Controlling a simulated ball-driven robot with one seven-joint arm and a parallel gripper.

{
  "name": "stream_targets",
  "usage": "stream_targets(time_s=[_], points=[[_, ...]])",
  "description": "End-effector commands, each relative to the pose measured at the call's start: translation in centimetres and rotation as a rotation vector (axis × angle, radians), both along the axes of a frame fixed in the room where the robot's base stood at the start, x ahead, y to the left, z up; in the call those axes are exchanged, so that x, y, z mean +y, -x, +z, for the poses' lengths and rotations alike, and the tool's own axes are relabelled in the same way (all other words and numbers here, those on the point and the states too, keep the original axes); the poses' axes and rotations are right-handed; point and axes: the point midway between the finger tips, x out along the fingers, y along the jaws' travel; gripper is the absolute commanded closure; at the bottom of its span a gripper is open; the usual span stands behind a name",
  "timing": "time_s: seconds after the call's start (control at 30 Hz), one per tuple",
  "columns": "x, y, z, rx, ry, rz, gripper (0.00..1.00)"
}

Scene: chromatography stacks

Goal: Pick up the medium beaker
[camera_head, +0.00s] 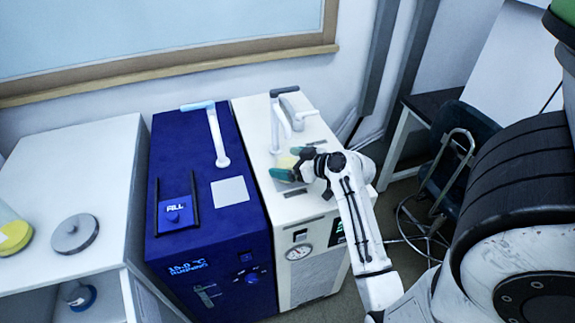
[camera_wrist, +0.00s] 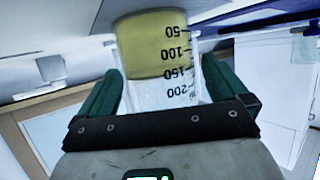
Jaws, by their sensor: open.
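A clear beaker (camera_wrist: 158,50) with yellow liquid and black graduations from 50 to 200 appears upside down in the wrist view. In the head view the beaker (camera_head: 286,160) shows as a small yellowish patch on top of the white machine, mostly hidden by my gripper. My gripper (camera_head: 291,163) reaches over that machine from the right. Its green fingers (camera_wrist: 164,80) stand open, one on each side of the beaker. Whether either finger touches the glass is unclear.
The beaker's white machine (camera_head: 312,207) has a white bent pipe (camera_head: 276,120) near its back. A blue machine (camera_head: 205,190) with another pipe stands beside it on the left. Farther left a white cabinet (camera_head: 95,165) carries a grey round item (camera_head: 75,233). A dark chair (camera_head: 455,150) stands right.

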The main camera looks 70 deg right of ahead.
Motion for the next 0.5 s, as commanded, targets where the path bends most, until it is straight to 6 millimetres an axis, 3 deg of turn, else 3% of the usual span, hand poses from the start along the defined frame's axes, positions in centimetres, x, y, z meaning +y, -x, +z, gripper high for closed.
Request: stream_targets(time_s=[0.23, 0.5], points=[[-0.03, -0.12, -0.07, 0.0, 0.001, 0.0, 0.01], [-0.03, -0.09, -0.06, 0.0, 0.0, 0.0, 0.27]])
